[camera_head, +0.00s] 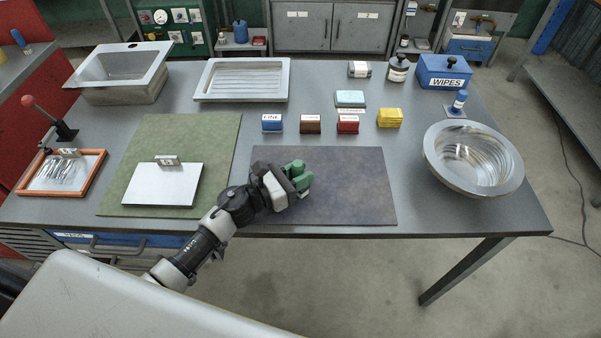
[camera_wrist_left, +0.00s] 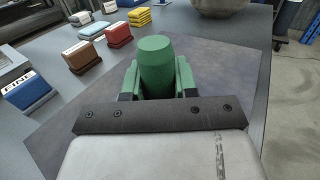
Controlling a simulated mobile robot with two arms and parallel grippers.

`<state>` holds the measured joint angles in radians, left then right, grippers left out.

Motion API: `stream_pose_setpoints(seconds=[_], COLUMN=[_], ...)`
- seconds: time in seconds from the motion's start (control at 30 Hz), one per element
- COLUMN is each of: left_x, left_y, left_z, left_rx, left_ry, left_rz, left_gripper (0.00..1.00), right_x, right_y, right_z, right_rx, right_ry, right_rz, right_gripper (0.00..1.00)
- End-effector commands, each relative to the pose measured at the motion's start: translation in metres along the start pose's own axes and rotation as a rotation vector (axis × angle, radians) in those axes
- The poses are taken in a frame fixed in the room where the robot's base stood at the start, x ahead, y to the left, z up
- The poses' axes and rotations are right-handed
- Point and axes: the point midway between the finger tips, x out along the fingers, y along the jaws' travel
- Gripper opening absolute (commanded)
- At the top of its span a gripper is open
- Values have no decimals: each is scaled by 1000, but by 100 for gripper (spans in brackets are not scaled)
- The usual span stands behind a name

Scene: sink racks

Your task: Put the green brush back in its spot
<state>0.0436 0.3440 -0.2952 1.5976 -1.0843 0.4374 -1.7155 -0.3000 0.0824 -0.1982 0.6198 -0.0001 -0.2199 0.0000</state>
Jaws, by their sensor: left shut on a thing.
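My left gripper (camera_head: 288,181) is shut on the green brush (camera_head: 296,169) over the dark grey mat (camera_head: 350,200). In the left wrist view the brush (camera_wrist_left: 155,62) is a rounded green piece standing between the fingertips, with green parts at either side. The gripper hides its lower part, and I cannot tell whether it touches the mat. No marked spot for the brush can be made out. My right gripper is in neither view.
Blue (camera_head: 272,123), brown (camera_head: 311,124) and red (camera_head: 348,124) blocks and a yellow stack (camera_head: 389,118) stand behind the mat. A metal bowl (camera_head: 435,165) is right, a blue wipes box (camera_head: 443,72) back right, a white tray (camera_head: 242,99) at the back.

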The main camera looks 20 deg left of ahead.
Motion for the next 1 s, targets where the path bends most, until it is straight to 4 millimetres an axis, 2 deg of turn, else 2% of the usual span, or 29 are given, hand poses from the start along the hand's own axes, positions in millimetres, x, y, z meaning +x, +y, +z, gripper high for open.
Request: stream_pose_setpoints(seconds=[0.1,0.13,0.3,0.67,0.77,1.0], left_x=[0,0,0,-2,-17,-70], left_y=[0,0,0,0,0,0], left_z=[-4,-3,-2,1,-3,-5], left_rx=[1,1,1,0,0,0], left_ry=[0,0,1,1,3,5], left_rz=[0,0,0,0,1,0], left_gripper=[0,31,54,54,54,54], right_x=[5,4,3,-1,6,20], right_y=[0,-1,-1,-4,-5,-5], right_z=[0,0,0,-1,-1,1], right_rx=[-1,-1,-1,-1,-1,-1], right_ry=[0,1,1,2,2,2], right_rz=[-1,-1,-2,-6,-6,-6], right_gripper=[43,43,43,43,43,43])
